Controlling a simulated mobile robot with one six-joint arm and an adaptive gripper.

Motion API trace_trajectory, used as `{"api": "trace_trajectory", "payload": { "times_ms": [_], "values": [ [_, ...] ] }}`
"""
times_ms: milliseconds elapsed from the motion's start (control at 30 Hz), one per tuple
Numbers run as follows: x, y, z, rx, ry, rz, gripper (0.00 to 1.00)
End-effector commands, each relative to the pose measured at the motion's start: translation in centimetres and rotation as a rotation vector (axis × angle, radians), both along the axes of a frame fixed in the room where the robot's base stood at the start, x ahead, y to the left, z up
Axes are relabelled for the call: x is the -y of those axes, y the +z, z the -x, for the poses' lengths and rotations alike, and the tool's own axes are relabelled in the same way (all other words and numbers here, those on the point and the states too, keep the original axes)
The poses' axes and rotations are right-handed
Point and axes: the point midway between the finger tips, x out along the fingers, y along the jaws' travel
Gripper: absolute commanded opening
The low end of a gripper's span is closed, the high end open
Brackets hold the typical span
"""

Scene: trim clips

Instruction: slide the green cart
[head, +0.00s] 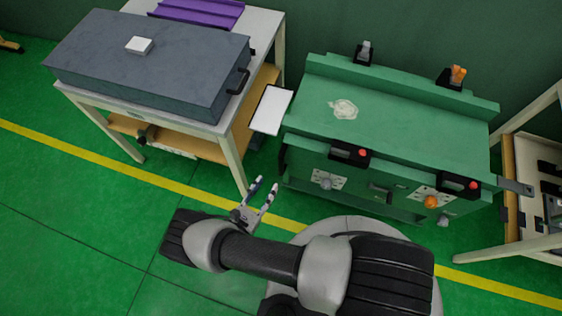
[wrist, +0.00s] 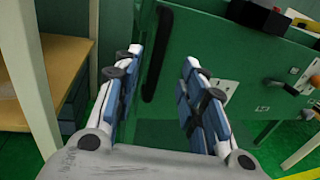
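The green cart (head: 400,128) stands right of centre in the head view, against the green wall. Its green front panel also fills much of the wrist view (wrist: 215,35). A dark upright handle (wrist: 158,55) is on the cart's left part and shows between my finger lines in the wrist view; in the head view it is a thin black bar (head: 283,158) at the left front corner. My gripper (head: 267,187) is open and empty, in front of and below that corner. In the wrist view both fingers (wrist: 163,58) are apart, with green panel between them. I see no contact with the handle.
A table (head: 232,160) with a grey box (head: 150,62) stands left of the cart, its leg close to my gripper. A white panel (head: 271,109) lies between them. Another bench (head: 530,190) stands at the right. Green floor (head: 70,220) is open at the left front.

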Motion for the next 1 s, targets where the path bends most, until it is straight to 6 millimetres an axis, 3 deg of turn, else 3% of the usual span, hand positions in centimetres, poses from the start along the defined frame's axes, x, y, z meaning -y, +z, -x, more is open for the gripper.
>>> {"api": "trace_trajectory", "payload": {
  "times_ms": [300, 500, 1000],
  "values": [
    [3.8, -0.1, -6.0, -0.001, -0.008, -0.001, 0.38],
    [5.3, -0.1, -8.6, -0.001, -0.004, 0.001, 0.38],
    [5.8, 0.0, -9.6, 0.000, -0.001, 0.000, 0.35]
  ]
}}
